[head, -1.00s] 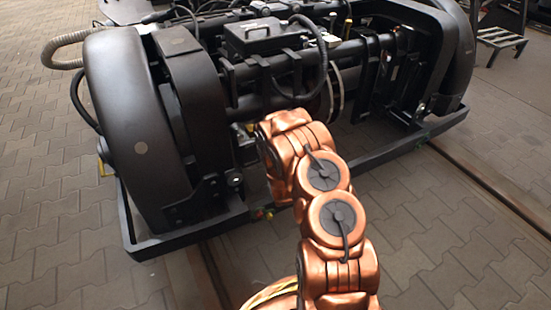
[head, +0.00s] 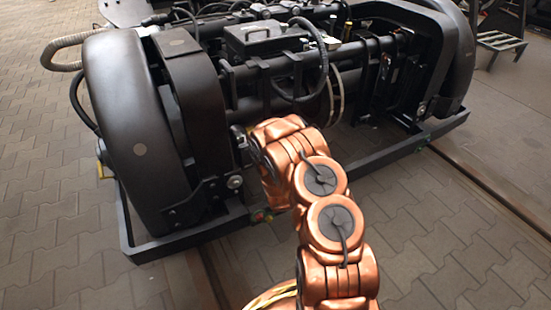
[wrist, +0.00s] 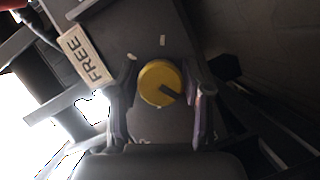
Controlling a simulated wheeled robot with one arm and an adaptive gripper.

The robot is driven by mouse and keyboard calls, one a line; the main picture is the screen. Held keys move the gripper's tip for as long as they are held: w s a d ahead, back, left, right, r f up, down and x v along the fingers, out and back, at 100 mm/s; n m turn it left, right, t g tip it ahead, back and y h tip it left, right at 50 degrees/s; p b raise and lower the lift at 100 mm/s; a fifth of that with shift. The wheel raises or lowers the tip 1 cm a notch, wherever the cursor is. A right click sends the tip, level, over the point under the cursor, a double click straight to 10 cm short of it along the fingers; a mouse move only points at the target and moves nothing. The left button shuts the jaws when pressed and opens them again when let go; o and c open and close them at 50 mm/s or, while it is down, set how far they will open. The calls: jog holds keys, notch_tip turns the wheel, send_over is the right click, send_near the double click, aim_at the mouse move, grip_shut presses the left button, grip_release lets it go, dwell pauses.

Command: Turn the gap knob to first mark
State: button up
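The gap knob (wrist: 158,84) is a round yellow knob with a dark pointer slot toward its lower right, in the wrist view. It sits on a dark panel with small pale marks (wrist: 162,41) above it. My gripper (wrist: 160,98) has one finger to the left of the knob and one to the right. The fingers are spread, with a narrow gap visible on the left side; whether the right finger touches the knob is hard to tell. In the head view my copper arm hides the gripper and the knob.
A white plate reading FREE (wrist: 86,57) lies left of the knob. The black bogie (head: 270,75) with its large wheel (head: 135,135) fills the area ahead. A low black frame rail (head: 190,243) runs along its near side. Paved floor (head: 430,220) lies open at right.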

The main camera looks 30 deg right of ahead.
jog(key=shift+o, duration=1.3)
jog(key=shift+s, duration=0.15)
jog(key=v, duration=0.7)
jog(key=shift+s+a, duration=0.1)
jog(key=shift+a, duration=0.05)
